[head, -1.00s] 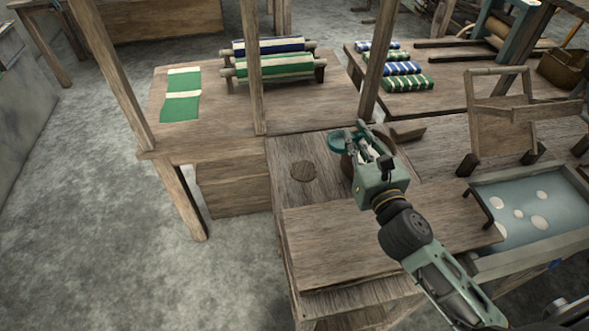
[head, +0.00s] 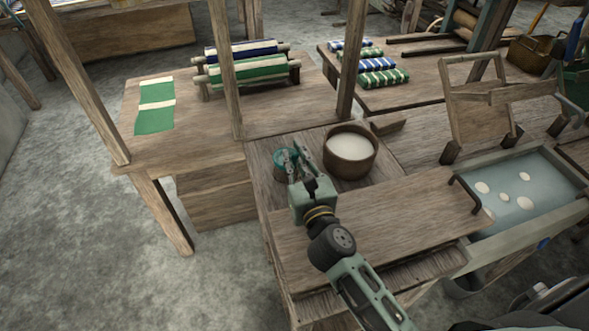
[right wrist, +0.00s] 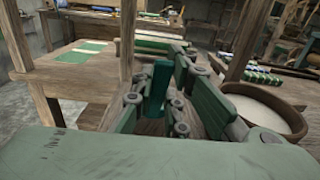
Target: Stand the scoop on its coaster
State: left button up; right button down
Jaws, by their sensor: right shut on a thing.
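The scoop (head: 286,158) is teal and shows at the left of my right gripper's fingers in the head view. My right gripper (head: 298,160) is shut on it. In the right wrist view a teal upright part of the scoop (right wrist: 159,85) stands between the fingers (right wrist: 160,105). The scoop is over the spot on the bench where the round brown coaster lies. The coaster is hidden behind the scoop and gripper, and I cannot tell whether they touch. My left gripper is not in view.
A round wooden tub (head: 350,158) of white material stands just right of the gripper. A loom post (head: 351,60) rises behind it. A raised board (head: 380,215) lies in front. A tray of blue liquid (head: 520,200) is at the right.

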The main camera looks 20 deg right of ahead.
notch_tip(320, 180, down, 3)
jog(key=shift+f+b, duration=0.1)
jog(key=shift+b, duration=0.35)
jog(key=shift+f, duration=0.15)
jog(key=c, duration=1.7)
grip_release()
jog(key=shift+c, duration=0.2)
